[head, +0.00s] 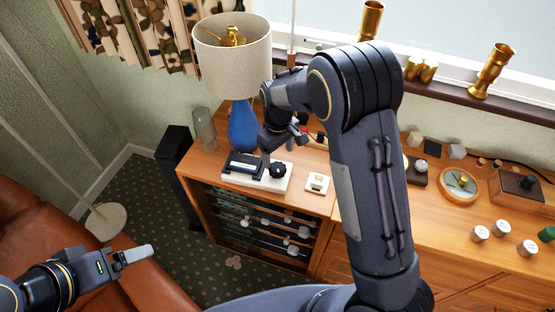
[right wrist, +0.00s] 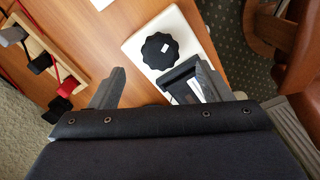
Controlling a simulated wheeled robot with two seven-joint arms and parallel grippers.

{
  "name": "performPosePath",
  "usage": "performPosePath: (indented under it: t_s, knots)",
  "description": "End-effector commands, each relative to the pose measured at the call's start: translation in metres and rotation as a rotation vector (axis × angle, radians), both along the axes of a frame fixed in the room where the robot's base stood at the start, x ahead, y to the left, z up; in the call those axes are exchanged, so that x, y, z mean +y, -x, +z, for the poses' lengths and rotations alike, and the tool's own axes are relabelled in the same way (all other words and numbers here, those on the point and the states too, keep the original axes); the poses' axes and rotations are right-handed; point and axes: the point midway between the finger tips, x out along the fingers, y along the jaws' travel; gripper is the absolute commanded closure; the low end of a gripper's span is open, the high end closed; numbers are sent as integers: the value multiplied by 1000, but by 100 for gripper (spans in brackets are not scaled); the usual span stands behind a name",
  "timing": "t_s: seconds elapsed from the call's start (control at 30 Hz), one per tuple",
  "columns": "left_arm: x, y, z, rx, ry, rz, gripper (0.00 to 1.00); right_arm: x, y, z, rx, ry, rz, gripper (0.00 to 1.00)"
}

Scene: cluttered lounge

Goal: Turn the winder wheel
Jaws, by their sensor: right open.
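The winder wheel (head: 278,170) is a black scalloped knob on a white base plate (head: 258,183), beside a black block with a pale top. The plate lies on the wooden cabinet, in front of the blue lamp. In the right wrist view the wheel (right wrist: 160,51) shows a small white mark and lies beyond the fingers. My right gripper (right wrist: 155,82) is open and empty, apart from the wheel; in the head view it (head: 298,132) hangs above and behind the plate. My left gripper (head: 133,257) is at the lower left, far from the wheel; its finger gap is not clear.
A blue lamp (head: 243,125) with a pale shade stands close behind the plate. A small cream switch plate (head: 317,183) lies to its right. A glass vase (head: 203,128) stands at the cabinet's left end. Red cables and blocks (right wrist: 62,88) are left in the wrist view.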

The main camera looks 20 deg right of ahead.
Motion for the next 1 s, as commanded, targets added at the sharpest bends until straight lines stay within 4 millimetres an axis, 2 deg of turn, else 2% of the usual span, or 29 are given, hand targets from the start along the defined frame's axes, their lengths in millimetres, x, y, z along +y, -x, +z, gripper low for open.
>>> performPosePath:
  t_s: [0.1, 0.33, 0.5, 0.73, 0.77, 1.0]
  knots:
    - [0, 0, 0, 1, 0, 0, 17, -1, 1, -22, 7, 2, -2, 29]
    - [0, 0, 3, 1, 0, 0, 17, 0, 1, -55, 4, 1, -3, 29]
    - [0, 0, 4, 0, 0, 0, 17, 0, 1, -65, 2, 0, -2, 29]
    - [0, 0, 4, 0, 0, 0, 17, 0, 0, -66, 1, 0, -3, 29]
    - [0, 0, 4, 0, 0, 0, 17, 0, 0, -66, 1, 0, -3, 30]
    - [0, 0, 4, 0, 0, 0, 17, 0, 0, -66, 1, 0, -3, 61]
